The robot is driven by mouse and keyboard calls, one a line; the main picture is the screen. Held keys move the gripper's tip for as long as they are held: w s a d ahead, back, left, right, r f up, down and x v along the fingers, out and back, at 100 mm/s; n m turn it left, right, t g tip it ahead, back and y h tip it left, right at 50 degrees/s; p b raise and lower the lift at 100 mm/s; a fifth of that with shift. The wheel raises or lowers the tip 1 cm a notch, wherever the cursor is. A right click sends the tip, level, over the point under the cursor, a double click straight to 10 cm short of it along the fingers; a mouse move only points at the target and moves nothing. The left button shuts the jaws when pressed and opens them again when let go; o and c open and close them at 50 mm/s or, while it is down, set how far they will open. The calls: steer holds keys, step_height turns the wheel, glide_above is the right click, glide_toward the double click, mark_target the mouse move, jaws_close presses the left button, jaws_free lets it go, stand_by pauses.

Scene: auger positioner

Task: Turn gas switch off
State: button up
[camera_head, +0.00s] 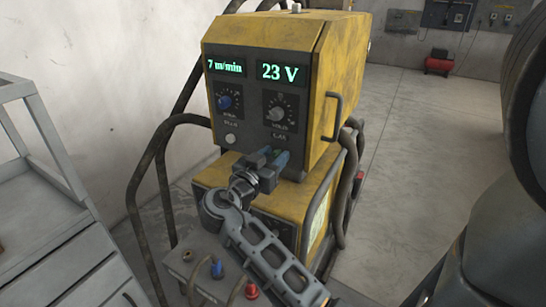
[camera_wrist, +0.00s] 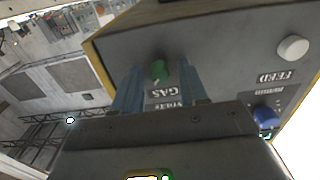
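The gas switch is a small green knob (camera_wrist: 158,70) below the voltage dial on the front panel of a yellow machine (camera_head: 222,33). In the wrist view the GAS label shows upside down beside it. My gripper (camera_head: 272,155) is at the lower edge of this panel. Its two blue fingers are apart, one on each side of the green knob, and a gap shows between the knob and each finger. In the head view the fingers largely hide the knob. I cannot tell from the knob whether it is on or off.
The panel also has a blue knob (camera_head: 225,102), a grey dial (camera_head: 277,114), a white button (camera_head: 231,139) and lit displays reading 7 m/min and 23 V. Thick cables (camera_head: 135,190) hang at the left. A grey cart (camera_head: 40,235) stands at the left. The floor at right is mostly clear.

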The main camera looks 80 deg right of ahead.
jaws_close()
stand_by(0.4)
steer(key=n+p, duration=0.1)
steer(key=n, duration=0.4)
steer(key=n+p, duration=0.2)
steer(key=n, duration=0.2)
steer(key=shift+w+r+n, duration=0.1)
steer(key=shift+n, duration=0.2)
steer(key=n+p, duration=0.4)
steer(key=n, duration=0.1)
steer(key=shift+n+p, duration=1)
steer(key=shift+n, duration=0.6)
steer(key=shift+f, duration=0.25)
